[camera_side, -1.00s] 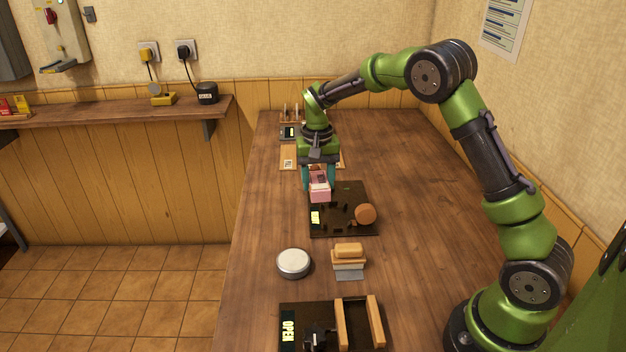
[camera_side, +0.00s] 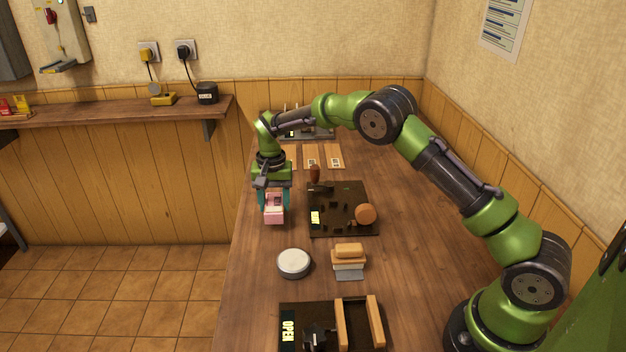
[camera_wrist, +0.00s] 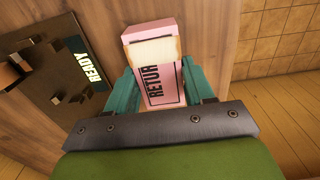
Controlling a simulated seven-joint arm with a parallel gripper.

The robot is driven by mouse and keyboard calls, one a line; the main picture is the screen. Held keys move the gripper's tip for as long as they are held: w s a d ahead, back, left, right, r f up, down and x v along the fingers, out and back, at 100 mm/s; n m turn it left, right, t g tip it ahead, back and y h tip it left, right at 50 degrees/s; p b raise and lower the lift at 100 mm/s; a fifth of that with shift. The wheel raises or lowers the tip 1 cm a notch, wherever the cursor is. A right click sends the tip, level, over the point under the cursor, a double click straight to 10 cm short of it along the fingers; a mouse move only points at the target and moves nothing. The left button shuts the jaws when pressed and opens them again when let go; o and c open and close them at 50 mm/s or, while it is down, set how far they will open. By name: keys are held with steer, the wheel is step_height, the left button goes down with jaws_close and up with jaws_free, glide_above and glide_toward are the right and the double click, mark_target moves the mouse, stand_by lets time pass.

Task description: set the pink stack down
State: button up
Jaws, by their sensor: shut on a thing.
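The pink stack (camera_side: 273,208) is a small pink block held between the teal fingers of my gripper (camera_side: 273,203). It is near the table's left edge, left of the black cam press plate, in the side view. In the wrist view the pink stack (camera_wrist: 158,75) shows a white band and the letters "RETUR", with a teal finger of my gripper (camera_wrist: 160,90) on each side. I cannot tell whether its underside touches the table.
A round white-topped tin (camera_side: 293,263) and a wooden-handled block (camera_side: 348,252) stand nearer. A board marked OPEN (camera_side: 289,332) lies in front. Wooden strips with cards (camera_side: 322,152) lie behind.

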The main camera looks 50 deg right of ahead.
steer(key=shift+f, duration=1.25)
steer(key=o, duration=1.1)
steer(key=shift+f, duration=0.1)
